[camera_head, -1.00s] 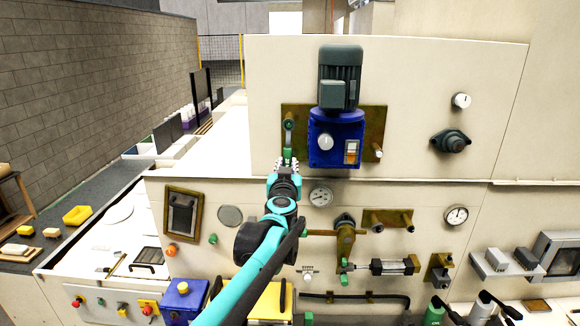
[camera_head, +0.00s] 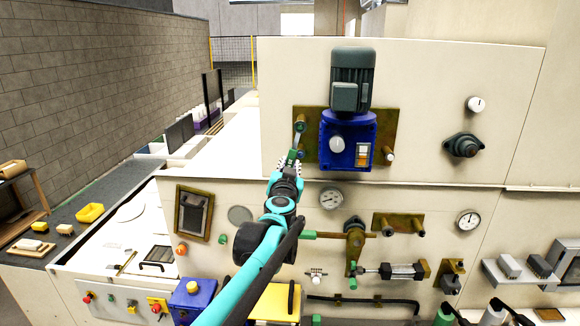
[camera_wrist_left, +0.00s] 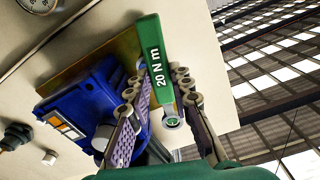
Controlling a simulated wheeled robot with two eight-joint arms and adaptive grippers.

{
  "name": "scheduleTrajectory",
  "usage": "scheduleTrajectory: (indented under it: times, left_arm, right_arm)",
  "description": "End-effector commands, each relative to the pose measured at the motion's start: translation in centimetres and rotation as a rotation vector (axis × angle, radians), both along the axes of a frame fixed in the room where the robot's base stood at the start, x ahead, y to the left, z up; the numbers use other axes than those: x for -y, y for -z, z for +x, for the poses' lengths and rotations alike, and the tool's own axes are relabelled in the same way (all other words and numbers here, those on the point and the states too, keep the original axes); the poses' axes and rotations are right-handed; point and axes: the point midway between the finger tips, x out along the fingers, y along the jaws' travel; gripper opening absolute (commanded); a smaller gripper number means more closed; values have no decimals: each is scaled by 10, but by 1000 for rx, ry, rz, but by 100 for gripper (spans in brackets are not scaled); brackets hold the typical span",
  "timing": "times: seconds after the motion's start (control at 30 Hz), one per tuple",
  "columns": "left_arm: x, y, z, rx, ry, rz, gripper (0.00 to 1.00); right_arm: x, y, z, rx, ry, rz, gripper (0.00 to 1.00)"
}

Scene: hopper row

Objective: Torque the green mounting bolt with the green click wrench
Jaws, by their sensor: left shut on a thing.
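The green click wrench (camera_head: 293,156) is in my left gripper (camera_head: 289,166), which is shut on it. In the left wrist view the wrench (camera_wrist_left: 155,60) shows a green bar marked "20 N m" between the fingers (camera_wrist_left: 160,92). A metal ring with a green centre (camera_wrist_left: 171,122) shows at the bar's lower end. In the head view the wrench's dark head (camera_head: 299,127) overlaps the left side of the brass plate (camera_head: 311,117), leaning slightly right. The green mounting bolt is not clearly seen there, so I cannot tell whether the head is seated on it. My right gripper is out of view.
A blue gearbox (camera_head: 336,158) with a grey motor (camera_head: 353,75) stands close right of the wrench.

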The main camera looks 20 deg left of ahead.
Motion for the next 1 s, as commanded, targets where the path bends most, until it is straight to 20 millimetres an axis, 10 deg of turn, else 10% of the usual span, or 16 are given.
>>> scheduleTrajectory:
  times: [1.0]
  left_arm:
    - [-27, -13, -7, -81, -1, 285, 0]
  right_arm:
    - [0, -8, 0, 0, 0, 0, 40]
